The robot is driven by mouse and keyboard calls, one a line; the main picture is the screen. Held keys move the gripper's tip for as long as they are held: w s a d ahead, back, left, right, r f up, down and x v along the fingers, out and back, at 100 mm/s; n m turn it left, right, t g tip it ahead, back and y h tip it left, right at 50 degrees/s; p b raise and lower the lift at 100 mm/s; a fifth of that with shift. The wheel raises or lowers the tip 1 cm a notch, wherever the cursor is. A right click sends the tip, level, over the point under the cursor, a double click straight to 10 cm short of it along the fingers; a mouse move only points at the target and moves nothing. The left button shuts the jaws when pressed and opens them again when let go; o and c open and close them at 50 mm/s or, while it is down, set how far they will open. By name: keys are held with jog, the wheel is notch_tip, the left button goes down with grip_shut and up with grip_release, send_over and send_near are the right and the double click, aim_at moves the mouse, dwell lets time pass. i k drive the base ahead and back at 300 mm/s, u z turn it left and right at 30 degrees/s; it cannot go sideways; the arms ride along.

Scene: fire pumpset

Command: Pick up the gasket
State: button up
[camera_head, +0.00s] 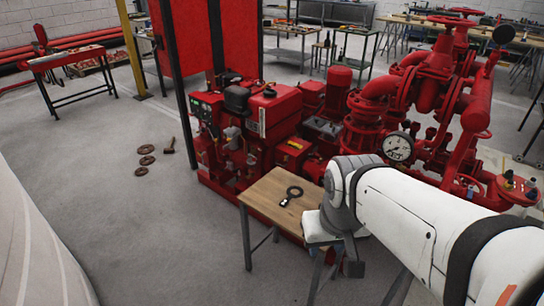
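A dark flat ring with a short tab, which looks like the gasket (294,191), lies on the small wooden-topped table (262,194) in front of the red pump set. The ring's tab points to the lower left. My white arm comes in from the lower right and ends over the table's right side. My gripper (322,232) is at the table's front right edge, to the lower right of the ring and apart from it. Its fingers cannot be made out, so whether it is open or shut is unclear.
The red pump set (278,108) with pipes and a pressure gauge (398,147) stands close behind the table. Several brownish rings (146,160) and a small hammer-like thing (169,147) lie on the floor at left. A red bench (68,58) stands far left.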

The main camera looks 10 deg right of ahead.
aim_at(284, 202)
jog(key=i, duration=1)
